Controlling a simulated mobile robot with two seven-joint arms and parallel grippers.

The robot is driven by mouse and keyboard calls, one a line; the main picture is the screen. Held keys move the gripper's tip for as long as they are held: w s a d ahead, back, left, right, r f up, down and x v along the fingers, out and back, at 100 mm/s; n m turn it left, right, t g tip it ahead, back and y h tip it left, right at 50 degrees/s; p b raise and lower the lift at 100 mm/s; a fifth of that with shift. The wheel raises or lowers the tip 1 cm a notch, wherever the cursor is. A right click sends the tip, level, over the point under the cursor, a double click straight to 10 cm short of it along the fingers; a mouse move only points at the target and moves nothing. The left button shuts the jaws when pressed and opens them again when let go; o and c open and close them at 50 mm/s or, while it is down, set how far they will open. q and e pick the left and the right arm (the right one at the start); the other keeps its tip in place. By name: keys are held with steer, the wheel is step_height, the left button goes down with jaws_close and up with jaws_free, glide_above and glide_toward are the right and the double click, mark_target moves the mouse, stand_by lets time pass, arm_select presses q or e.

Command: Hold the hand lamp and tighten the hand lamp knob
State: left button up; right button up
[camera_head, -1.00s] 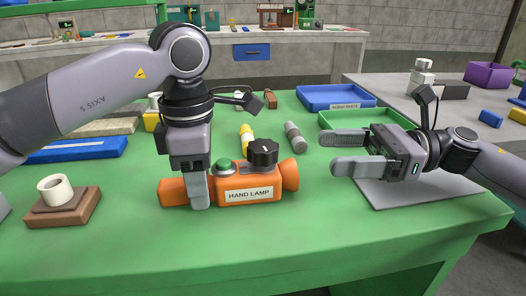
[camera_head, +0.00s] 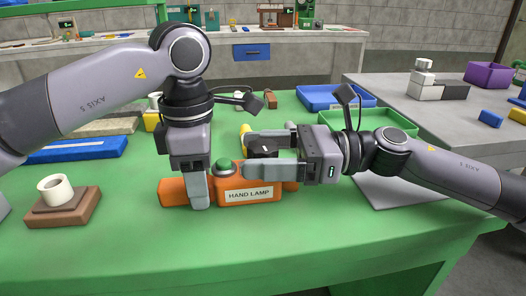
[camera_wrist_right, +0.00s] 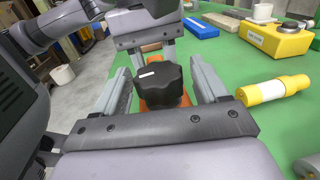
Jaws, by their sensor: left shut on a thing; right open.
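The orange hand lamp (camera_head: 233,196) lies on the green table with its label facing the front. My left gripper (camera_head: 199,193) points down and is shut on the lamp's body, left of the label. A green button (camera_head: 223,166) stands on top of the lamp. The black knob (camera_head: 264,147) is partly hidden by my right gripper (camera_head: 250,156), which reaches in level from the right. In the right wrist view the knob (camera_wrist_right: 162,84) sits between the open fingers, with a gap on each side.
A white ring on a brown block (camera_head: 62,207) stands at the left. A blue tray (camera_head: 335,97) and a green tray (camera_head: 385,121) are at the back right. A yellow and white cylinder (camera_wrist_right: 272,90) lies near the knob. The table's front is clear.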

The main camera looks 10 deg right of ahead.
steer(key=c, duration=1)
